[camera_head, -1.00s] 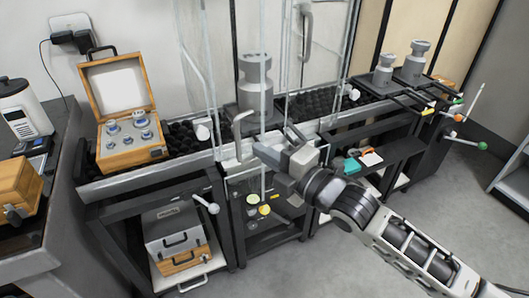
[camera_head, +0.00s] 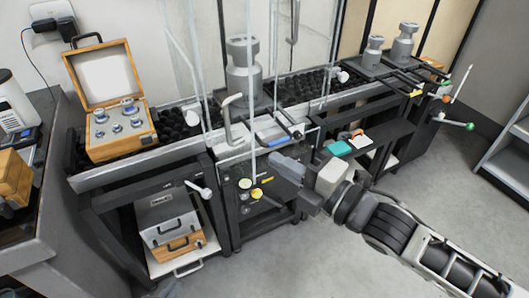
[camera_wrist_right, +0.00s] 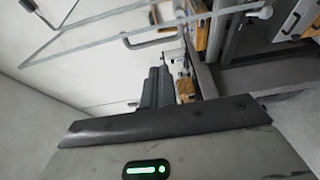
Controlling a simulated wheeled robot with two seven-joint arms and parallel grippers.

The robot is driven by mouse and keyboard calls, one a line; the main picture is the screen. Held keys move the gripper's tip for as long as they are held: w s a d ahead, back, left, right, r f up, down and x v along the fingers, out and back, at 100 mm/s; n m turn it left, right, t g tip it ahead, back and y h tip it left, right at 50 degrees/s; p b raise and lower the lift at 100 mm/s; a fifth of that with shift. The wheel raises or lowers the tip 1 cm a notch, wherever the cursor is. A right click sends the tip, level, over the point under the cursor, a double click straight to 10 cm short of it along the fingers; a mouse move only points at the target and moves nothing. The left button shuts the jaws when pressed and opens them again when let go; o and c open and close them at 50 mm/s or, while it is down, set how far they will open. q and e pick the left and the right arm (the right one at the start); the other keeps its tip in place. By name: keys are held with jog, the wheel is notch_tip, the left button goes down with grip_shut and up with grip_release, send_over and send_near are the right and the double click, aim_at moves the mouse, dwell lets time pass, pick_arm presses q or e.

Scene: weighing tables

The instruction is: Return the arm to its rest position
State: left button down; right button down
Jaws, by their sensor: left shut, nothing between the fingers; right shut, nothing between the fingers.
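My right arm comes in from the lower right of the head view. Its gripper (camera_head: 286,166) is shut and empty, in the air in front of the middle weighing table, apart from the glass enclosure's handle (camera_head: 232,119). In the right wrist view the two dark fingers (camera_wrist_right: 156,88) lie close together with nothing between them. A green light glows on the grey housing below them. My left gripper does not show in either view.
A large steel weight (camera_head: 243,72) stands behind the glass panes. An open wooden weight box (camera_head: 121,137) stands on the left. Two steel weights (camera_head: 403,45) stand at the back right. A teal item (camera_head: 338,148) lies on the right shelf.

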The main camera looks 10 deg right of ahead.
jog(key=shift+s+d, duration=0.15)
jog(key=shift+d, duration=0.05)
jog(key=s+d+f+m+g+h, duration=0.1)
jog(key=s+f+m+h, duration=0.3)
jog(key=f+m, duration=0.6)
jog(key=s+d+f+m+g+h, duration=0.2)
jog(key=s+d+f+m+h, duration=0.1)
jog(key=s+f+m, duration=0.4)
notch_tip(320, 180, down, 3)
jog(key=m+h, duration=0.1)
jog(key=m, duration=0.5)
jog(key=shift+s+f+m, duration=0.15)
jog(key=shift+s+m, duration=0.15)
